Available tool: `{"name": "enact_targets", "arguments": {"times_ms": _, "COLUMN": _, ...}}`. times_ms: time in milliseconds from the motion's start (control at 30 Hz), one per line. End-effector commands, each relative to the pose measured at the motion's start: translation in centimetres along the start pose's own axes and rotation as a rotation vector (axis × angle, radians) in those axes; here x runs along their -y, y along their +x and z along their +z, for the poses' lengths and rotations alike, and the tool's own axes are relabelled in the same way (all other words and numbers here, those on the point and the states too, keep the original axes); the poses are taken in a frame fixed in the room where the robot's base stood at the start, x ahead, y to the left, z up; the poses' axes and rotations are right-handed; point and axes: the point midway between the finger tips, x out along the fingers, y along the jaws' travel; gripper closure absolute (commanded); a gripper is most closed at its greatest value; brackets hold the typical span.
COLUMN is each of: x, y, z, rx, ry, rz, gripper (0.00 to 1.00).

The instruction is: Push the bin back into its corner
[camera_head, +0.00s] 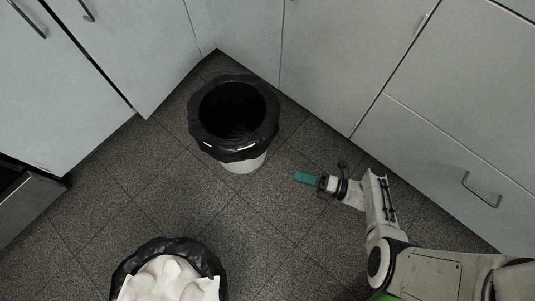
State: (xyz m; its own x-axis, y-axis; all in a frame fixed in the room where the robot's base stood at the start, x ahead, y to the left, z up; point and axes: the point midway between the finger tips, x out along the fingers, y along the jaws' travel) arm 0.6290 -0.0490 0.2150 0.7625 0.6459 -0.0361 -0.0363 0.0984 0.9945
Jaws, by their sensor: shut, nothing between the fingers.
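The bin (243,163) is white with a black bag folded over its rim, seen from above. It stands upright on the dark tiled floor, near the corner where the white cabinets meet at the top. Floor shows between the bin and the corner. The inside of the bin looks dark and empty. My gripper (297,177), with teal fingers, is shut and empty. It is to the right of the bin and a little lower in the picture, with a gap between its fingertips and the bin.
A second container (125,270) with a black bag, full of white items, is at the bottom left, cut off by the edge. White cabinets with handles (483,190) line both sides. A dark-and-metal appliance (28,205) is at the left. Floor (200,210) between the two containers is clear.

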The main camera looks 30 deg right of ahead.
Motion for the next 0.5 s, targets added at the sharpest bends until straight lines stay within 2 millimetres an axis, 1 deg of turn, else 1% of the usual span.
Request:
{"name": "enact_targets", "arguments": {"times_ms": 33, "x": 0.8, "y": 0.1, "z": 0.3, "rx": 0.026, "ry": 0.042, "rz": 0.015, "gripper": 1.0}}
{"name": "enact_targets", "arguments": {"times_ms": 167, "x": 0.9, "y": 0.3, "z": 0.7, "rx": 0.056, "ry": 0.1, "rz": 0.034, "gripper": 1.0}}
{"name": "enact_targets", "arguments": {"times_ms": 267, "x": 0.8, "y": 1.0, "z": 0.8, "rx": 0.057, "ry": 0.104, "rz": 0.035, "gripper": 1.0}}
{"name": "enact_targets", "arguments": {"times_ms": 367, "x": 0.8, "y": 2.5, "z": 0.8, "rx": 0.053, "ry": 0.102, "rz": 0.035, "gripper": 1.0}}
{"name": "enact_targets", "arguments": {"times_ms": 500, "x": 0.8, "y": 5.1, "z": 0.9, "rx": 0.051, "ry": 0.101, "rz": 0.034, "gripper": 1.0}}
